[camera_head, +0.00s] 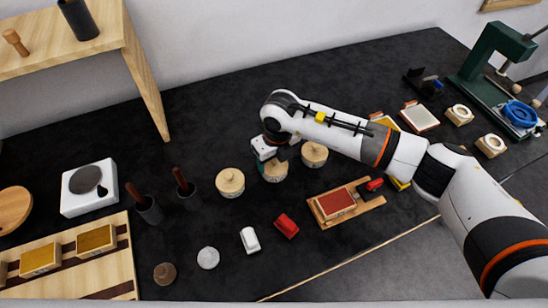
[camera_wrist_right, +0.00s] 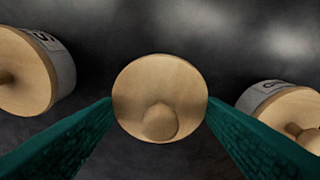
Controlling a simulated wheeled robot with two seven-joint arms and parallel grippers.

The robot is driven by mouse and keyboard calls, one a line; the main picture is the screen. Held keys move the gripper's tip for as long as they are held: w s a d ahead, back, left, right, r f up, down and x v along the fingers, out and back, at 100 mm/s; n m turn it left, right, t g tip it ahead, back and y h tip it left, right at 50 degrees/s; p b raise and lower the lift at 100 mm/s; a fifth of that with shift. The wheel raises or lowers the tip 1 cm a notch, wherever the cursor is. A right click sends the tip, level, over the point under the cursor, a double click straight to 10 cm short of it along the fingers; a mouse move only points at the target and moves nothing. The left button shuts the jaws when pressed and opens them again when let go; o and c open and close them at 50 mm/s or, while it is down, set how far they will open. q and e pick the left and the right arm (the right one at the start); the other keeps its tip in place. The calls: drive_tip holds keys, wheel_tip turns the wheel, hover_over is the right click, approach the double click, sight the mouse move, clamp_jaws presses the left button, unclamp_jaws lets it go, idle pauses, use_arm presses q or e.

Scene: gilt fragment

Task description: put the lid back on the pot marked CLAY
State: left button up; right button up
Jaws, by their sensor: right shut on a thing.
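My right gripper (camera_head: 273,160) is over the middle of three short round pots with wooden tops. It is shut on a round wooden lid (camera_wrist_right: 158,85) with a knob, between its green fingers in the right wrist view. The middle pot (camera_head: 277,179) is partly hidden by the gripper. I cannot tell whether the held lid touches its rim. A lidded pot (camera_head: 230,183) stands to the left and another (camera_head: 314,154) to the right. Parts of their labels show in the wrist view, but I cannot read a full word. My left gripper is not in view.
A red block (camera_head: 286,226), a white block (camera_head: 250,240) and a wooden tray (camera_head: 328,217) with a red pad lie in front. Two dark cups (camera_head: 149,210) with brown-handled tools stand left. A green press (camera_head: 490,65) is at the far right. The dark table behind the pots is clear.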

drive_tip(key=shift+b, duration=0.3)
idle(0.4)
drive_tip(key=o, duration=1.3)
drive_tip(key=shift+r+p, duration=1.7)
drive_tip(key=shift+r, duration=1.8)
clamp_jaws()
